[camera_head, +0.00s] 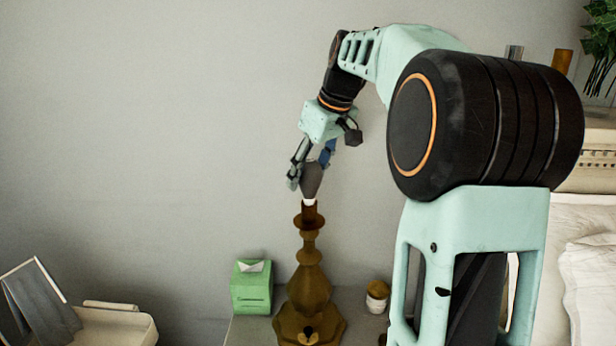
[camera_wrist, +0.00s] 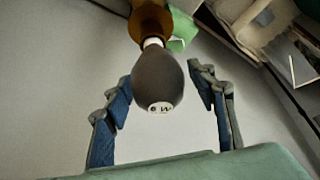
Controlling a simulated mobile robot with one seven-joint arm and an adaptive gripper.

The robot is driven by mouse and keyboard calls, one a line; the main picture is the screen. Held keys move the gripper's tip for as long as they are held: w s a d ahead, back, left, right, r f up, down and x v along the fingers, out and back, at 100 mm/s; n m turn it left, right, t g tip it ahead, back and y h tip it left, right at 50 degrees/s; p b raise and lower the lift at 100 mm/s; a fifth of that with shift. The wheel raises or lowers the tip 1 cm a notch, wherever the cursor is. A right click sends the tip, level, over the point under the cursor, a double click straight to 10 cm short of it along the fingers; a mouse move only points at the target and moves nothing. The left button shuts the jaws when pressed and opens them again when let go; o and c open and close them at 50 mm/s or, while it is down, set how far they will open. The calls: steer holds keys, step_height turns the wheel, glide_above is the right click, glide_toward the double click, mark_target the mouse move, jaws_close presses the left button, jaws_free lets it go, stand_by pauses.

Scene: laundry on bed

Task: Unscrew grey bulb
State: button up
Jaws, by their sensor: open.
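The grey bulb (camera_head: 312,180) sits upright at the top of a brown-gold lamp base (camera_head: 310,284), its white collar at the socket. In the wrist view the bulb (camera_wrist: 158,80) hangs between the two fingers, with its white collar against the brown socket (camera_wrist: 150,20). My gripper (camera_head: 310,172) is above the lamp and tilted down, with its fingers on either side of the bulb. In the wrist view my gripper (camera_wrist: 160,90) is open, with a visible gap between each blue-padded finger and the bulb.
A green tissue box (camera_head: 252,288) stands left of the lamp on the nightstand. A small jar with a brown lid (camera_head: 377,296) stands to its right. A pale laundry basket (camera_head: 112,326) is at the lower left. The bed with white pillows (camera_head: 590,275) is at the right.

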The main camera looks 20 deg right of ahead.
steer(key=shift+d+m+h, duration=0.1)
steer(key=shift+m+h, duration=0.6)
steer(key=shift+m, duration=1.2)
steer(key=shift+c, duration=0.7)
